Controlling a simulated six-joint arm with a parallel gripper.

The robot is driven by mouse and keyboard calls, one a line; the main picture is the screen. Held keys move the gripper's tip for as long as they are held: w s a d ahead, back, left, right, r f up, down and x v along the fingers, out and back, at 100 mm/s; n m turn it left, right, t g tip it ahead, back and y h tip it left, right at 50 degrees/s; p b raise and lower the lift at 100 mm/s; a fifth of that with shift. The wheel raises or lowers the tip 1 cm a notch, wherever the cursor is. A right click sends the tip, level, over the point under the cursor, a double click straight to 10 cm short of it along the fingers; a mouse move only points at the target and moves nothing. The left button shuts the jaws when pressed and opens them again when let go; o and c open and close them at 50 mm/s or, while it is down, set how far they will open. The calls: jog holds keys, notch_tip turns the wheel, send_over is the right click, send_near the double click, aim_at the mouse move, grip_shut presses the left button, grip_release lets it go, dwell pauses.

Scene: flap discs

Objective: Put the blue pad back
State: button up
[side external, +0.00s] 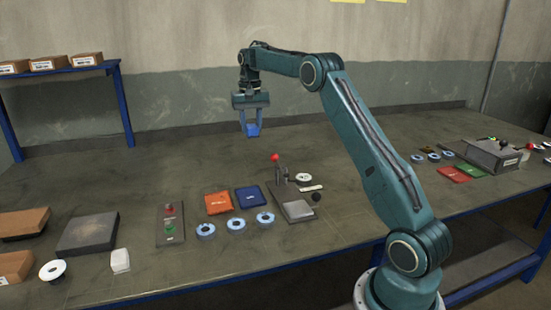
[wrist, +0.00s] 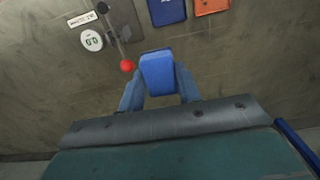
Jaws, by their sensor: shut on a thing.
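My gripper (side external: 252,128) is raised well above the table's rear part, pointing down, and is shut on a blue pad (side external: 253,131). In the wrist view the blue pad (wrist: 158,75) sits between the two blue fingers. A flat dark blue square (side external: 250,197) with small pale lettering lies on the table beside a similar orange square (side external: 218,203). In the wrist view the blue square (wrist: 167,12) and the orange square (wrist: 211,5) show at the top edge.
A fixture with a red-knobbed lever (side external: 275,158) stands right of the squares. Several blue-and-white discs (side external: 236,224) lie in front of them. A button box (side external: 170,224) is to their left. A grey plate (side external: 88,234) and cardboard boxes stand at far left. The table's rear is clear.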

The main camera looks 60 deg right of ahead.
aim_at(247, 183)
jog(key=shift+w+d+r, duration=0.1)
jog(key=shift+w+r, duration=0.25)
jog(key=shift+w, duration=0.35)
jog(key=shift+w+d+r, duration=0.1)
jog(key=shift+w+r, duration=0.2)
jog(key=shift+w, duration=0.4)
jog(key=shift+f, duration=10)
jog(key=shift+f, duration=0.1)
jog(key=o, duration=0.9)
jog(key=shift+o, duration=0.2)
